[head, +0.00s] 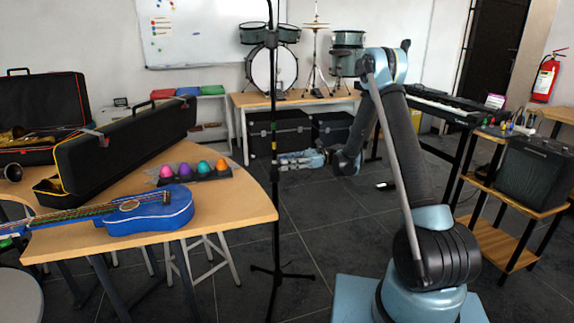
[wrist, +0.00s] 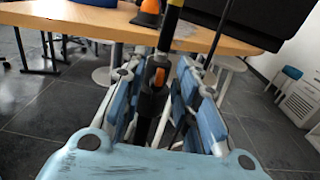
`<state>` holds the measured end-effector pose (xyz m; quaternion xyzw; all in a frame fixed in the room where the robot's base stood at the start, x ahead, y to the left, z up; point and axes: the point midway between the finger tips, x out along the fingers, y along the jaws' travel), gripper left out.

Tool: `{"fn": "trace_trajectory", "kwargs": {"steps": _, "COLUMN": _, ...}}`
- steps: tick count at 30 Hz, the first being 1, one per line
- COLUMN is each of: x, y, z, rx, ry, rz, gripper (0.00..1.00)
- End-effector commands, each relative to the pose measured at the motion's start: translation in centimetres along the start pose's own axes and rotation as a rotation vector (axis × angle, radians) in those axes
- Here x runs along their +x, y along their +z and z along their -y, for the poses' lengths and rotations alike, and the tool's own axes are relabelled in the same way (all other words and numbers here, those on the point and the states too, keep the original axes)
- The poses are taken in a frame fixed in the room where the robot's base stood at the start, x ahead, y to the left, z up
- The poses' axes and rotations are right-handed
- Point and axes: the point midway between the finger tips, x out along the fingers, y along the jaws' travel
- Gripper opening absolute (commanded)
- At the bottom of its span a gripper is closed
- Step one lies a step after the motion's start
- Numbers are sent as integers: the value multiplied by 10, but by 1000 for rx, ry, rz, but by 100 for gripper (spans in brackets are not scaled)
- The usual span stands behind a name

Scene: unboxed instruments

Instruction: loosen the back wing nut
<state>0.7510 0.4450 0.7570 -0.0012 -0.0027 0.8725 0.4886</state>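A tall black stand (head: 274,215) rises from the floor in the middle of the head view, right of the table. In the wrist view its pole carries a black fitting with an orange part (wrist: 160,76), below a yellow band. I cannot make out any wing nut for certain. My gripper (head: 284,161) is at the stand, about level with the tabletop. In the wrist view my gripper (wrist: 157,85) is open, with one blue-padded finger on each side of the fitting. I cannot tell whether either finger touches it.
The wooden table (head: 245,210) on the left holds a blue ukulele (head: 150,212), black cases (head: 125,145) and several coloured eggs (head: 185,172). Drums (head: 268,68) stand at the back. A shelf with an amplifier (head: 535,172) is at the right. Floor is clear around the stand.

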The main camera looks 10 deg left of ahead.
Motion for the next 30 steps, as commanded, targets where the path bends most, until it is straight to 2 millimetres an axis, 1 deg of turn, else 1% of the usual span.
{"fn": "trace_trajectory", "kwargs": {"steps": 1, "x": 0, "y": 0, "z": 0, "rx": 0, "ry": 0, "rz": 0, "gripper": 26}}
{"fn": "trace_trajectory", "kwargs": {"steps": 4, "x": 0, "y": 0, "z": 0, "rx": 0, "ry": 0, "rz": 0, "gripper": 3}}
{"fn": "trace_trajectory", "kwargs": {"steps": 5, "x": 0, "y": 0, "z": 0, "rx": 0, "ry": 0, "rz": 0, "gripper": 0}}
{"fn": "trace_trajectory", "kwargs": {"steps": 11, "x": 0, "y": 0, "z": 0, "rx": -3, "ry": 0, "rz": 0, "gripper": 0}}
{"fn": "trace_trajectory", "kwargs": {"steps": 14, "x": 0, "y": 0, "z": 0, "rx": -31, "ry": -1, "rz": 0, "gripper": 0}}
{"fn": "trace_trajectory", "kwargs": {"steps": 24, "x": -1, "y": 0, "z": -4, "rx": -297, "ry": -1, "rz": 0, "gripper": 0}}
{"fn": "trace_trajectory", "kwargs": {"steps": 30, "x": -1, "y": -1, "z": -5, "rx": -385, "ry": -1, "rz": 0, "gripper": 0}}
